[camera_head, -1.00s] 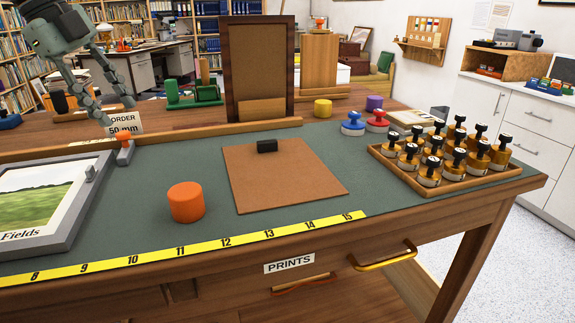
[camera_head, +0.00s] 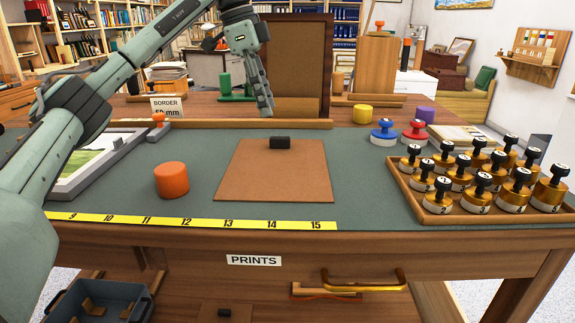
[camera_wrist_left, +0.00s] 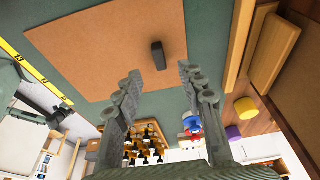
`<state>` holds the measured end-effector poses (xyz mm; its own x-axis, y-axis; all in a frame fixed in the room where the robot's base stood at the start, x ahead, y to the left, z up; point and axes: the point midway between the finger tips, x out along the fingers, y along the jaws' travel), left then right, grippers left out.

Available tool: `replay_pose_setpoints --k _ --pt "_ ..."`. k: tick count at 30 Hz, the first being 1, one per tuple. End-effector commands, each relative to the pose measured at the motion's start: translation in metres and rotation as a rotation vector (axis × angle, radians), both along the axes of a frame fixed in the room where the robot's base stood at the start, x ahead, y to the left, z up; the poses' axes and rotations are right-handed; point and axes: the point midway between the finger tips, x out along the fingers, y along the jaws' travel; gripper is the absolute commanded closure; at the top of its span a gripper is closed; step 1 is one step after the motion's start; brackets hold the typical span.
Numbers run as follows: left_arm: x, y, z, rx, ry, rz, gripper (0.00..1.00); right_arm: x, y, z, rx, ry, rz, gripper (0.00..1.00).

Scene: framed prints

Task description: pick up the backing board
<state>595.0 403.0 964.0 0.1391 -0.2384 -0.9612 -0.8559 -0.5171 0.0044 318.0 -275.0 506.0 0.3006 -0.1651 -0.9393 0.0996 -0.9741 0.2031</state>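The backing board (camera_head: 275,178) is a flat brown rectangular sheet lying on the green bench mat, with a small black block-shaped handle (camera_head: 280,142) near its far edge. In the left wrist view the board (camera_wrist_left: 95,55) fills the upper left and the handle (camera_wrist_left: 158,54) stands just beyond my fingers. My left gripper (camera_head: 266,108) hangs above and behind the handle in the head view, apart from it. In the left wrist view its two fingers (camera_wrist_left: 158,90) are spread with nothing between them. My right gripper is in neither view.
An orange cylinder (camera_head: 171,180) stands left of the board. A tray (camera_head: 437,203) of several brass-and-black stamps is at right. Blue (camera_head: 384,133) and red (camera_head: 414,132) knobbed pieces stand behind it. An upright brown frame (camera_head: 296,65) stands behind the wooden rail (camera_head: 225,124).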

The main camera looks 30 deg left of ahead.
Motion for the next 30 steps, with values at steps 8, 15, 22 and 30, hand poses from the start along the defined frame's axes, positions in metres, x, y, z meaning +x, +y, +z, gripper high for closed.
replay_pose_setpoints --k 8,15,22,30 --pt "0.005 -0.008 -0.019 0.014 0.005 0.008 0.6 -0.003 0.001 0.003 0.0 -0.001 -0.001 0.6" --pt "0.008 -0.018 -0.049 0.014 0.004 0.006 0.6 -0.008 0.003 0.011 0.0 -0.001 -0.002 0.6" --pt "0.011 -0.024 -0.07 0.012 0.003 0.007 0.6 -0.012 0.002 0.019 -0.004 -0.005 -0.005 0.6" --pt "0.012 -0.024 -0.071 0.012 0.001 0.007 0.67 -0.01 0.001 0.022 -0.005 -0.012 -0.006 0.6"
